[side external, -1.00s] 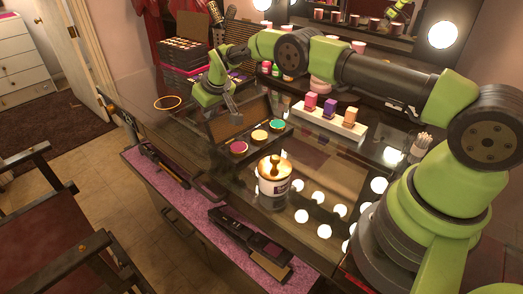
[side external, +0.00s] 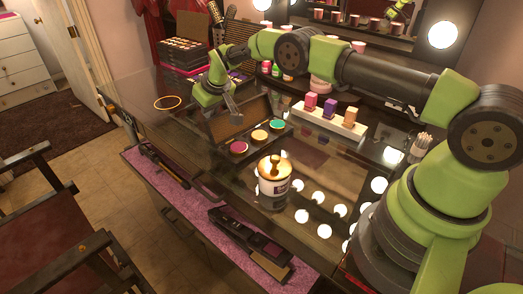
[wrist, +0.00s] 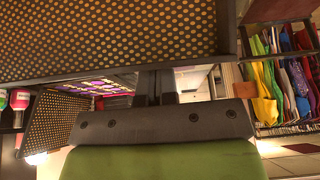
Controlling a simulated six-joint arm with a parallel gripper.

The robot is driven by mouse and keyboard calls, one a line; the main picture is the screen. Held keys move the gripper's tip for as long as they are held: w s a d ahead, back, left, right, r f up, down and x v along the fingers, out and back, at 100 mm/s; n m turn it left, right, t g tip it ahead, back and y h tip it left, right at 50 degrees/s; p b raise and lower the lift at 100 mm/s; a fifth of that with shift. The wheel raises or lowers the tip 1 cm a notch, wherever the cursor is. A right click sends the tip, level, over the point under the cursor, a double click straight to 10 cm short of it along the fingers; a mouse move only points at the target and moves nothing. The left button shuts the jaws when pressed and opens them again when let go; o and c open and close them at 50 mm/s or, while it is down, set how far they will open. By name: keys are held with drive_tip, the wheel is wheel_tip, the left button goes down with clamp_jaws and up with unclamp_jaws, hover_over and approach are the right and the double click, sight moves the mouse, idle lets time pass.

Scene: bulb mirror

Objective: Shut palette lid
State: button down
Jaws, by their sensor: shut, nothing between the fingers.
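The palette stands open on the glass tabletop, with its dark lid (side external: 252,110) raised at the back. Its base holds three round pots: magenta (side external: 238,147), yellow-orange (side external: 259,135) and green (side external: 277,125). My gripper (side external: 236,117) is shut and empty, pointing down at the raised lid's upper edge. In the wrist view, a dotted panel (wrist: 110,35), apparently the lid, fills the top. My shut fingers (wrist: 158,85) meet its dark edge in that view, and their tips are hidden. I cannot tell whether they touch it.
A white jar with a gold top (side external: 274,182) stands in front of the palette. A white block with several coloured bottles (side external: 329,118) is to the right. Stacked palettes (side external: 185,57) stand behind, and a gold ring (side external: 167,102) lies left.

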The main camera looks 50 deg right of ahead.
sight(223, 133)
drive_tip(key=shift+s, duration=0.1)
drive_tip(key=shift+s+a, duration=0.15)
drive_tip(key=shift+s, duration=1.75)
drive_tip(key=shift+s+a, duration=0.15)
drive_tip(key=shift+s, duration=1.7)
wheel_tip(223, 133, up, 9)
